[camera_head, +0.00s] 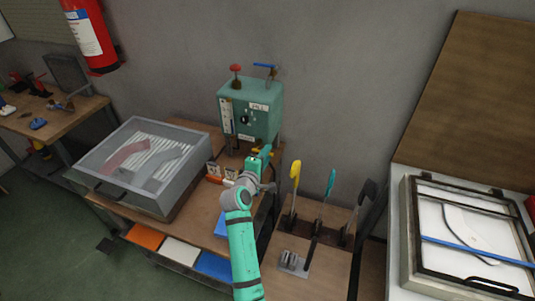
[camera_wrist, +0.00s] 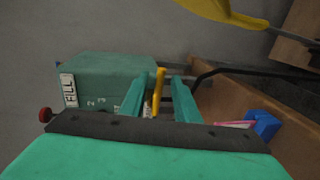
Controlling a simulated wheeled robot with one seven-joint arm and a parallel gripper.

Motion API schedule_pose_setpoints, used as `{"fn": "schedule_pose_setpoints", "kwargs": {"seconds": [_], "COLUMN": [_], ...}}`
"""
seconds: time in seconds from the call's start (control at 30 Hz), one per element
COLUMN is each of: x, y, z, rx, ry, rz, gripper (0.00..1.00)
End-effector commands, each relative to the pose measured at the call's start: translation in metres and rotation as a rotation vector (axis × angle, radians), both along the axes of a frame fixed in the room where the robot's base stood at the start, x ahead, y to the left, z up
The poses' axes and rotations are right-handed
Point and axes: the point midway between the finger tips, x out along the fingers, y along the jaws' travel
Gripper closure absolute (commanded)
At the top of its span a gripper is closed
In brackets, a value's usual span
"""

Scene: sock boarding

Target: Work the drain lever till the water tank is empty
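The water tank (camera_head: 262,95) is a green box against the wall, with a red knob (camera_head: 236,69) and a blue lever (camera_head: 265,66) on top. A pale gauge strip (camera_head: 227,116) runs down its front; I cannot read its level. The tank also shows in the wrist view (camera_wrist: 105,68), with a FILL label. A yellow lever (camera_wrist: 160,90), apparently the drain lever, stands between my gripper's fingers (camera_wrist: 159,97). My gripper (camera_head: 261,158) is open in front of the tank's lower right. Gaps show on both sides of the lever. In the head view the fingers partly hide it.
A grey-framed box (camera_head: 150,160) with a ribbed inside stands left on the bench. Levers with yellow (camera_head: 295,172), teal (camera_head: 330,182) and black (camera_head: 368,192) handles rise from a stand on the right. A framed screen (camera_head: 470,235) lies far right. Coloured bins (camera_head: 181,252) sit below the bench.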

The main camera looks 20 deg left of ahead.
Motion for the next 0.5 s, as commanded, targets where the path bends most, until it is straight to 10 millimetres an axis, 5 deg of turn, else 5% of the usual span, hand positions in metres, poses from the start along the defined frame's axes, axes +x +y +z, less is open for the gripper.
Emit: {"fn": "schedule_pose_setpoints", "kwargs": {"seconds": [0.5], "x": [0.017], "y": [-0.001], "z": [-0.003], "rx": [0.001], "ry": [0.000], "rz": [0.000], "gripper": [0.71]}}
